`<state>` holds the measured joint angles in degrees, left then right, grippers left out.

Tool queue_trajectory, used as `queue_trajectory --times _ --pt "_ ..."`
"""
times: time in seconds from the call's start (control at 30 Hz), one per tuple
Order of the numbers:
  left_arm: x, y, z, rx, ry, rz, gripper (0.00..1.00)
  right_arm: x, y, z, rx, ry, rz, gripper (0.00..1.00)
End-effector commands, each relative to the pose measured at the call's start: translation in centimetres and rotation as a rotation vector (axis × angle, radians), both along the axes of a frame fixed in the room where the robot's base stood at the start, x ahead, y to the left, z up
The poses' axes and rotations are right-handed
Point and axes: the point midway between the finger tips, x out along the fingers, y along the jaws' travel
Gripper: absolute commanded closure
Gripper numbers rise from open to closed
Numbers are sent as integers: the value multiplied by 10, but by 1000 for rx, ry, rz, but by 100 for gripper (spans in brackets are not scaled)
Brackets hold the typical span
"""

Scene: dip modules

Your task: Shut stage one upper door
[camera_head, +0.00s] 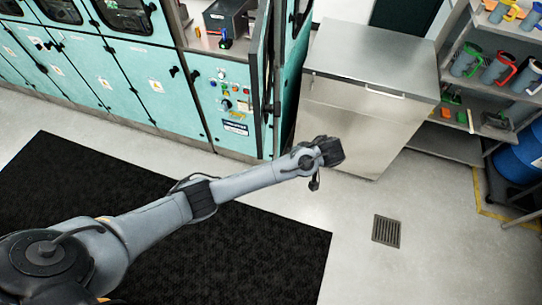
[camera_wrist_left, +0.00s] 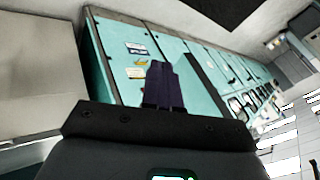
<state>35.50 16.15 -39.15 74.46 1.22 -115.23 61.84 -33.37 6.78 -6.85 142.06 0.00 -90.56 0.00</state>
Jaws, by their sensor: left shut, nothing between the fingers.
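A teal cabinet row stands at the back left of the head view. One upper bay (camera_head: 205,42) is open, with a dark box (camera_head: 227,17) inside. The upper door (camera_head: 263,65) appears swung out from the bay's right side, seen nearly edge-on. My left gripper (camera_head: 332,151) is in front of and to the right of it, apart from it, over the floor. Its dark fingers (camera_wrist_left: 164,85) are shut and empty in the wrist view, before a teal panel (camera_wrist_left: 128,65) with stickers; I cannot tell whether they touch it. My right gripper is out of view.
A metal cabinet (camera_head: 352,110) stands just behind and right of my left gripper. A lower panel (camera_head: 222,95) carries buttons. Shelves (camera_head: 470,95) with mugs and a blue barrel (camera_head: 520,155) are at the right. A black mat (camera_head: 100,185) and clear floor lie in front.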

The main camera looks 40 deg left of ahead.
Motion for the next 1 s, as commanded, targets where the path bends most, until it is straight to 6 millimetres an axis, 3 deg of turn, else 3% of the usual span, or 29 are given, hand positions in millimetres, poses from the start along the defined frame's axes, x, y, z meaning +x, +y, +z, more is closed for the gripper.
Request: queue_trajectory --times 0.1,0.27,0.47,0.87,1.0 --pt "26 3 32 5 -68 0 100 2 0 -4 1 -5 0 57" --pt "37 4 43 4 -99 -1 100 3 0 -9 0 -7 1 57" --pt "38 13 28 2 -101 -1 100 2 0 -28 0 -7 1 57" --pt "39 48 -20 2 -101 -1 100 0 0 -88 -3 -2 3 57" --pt "38 63 -30 3 -97 1 100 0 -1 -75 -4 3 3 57"
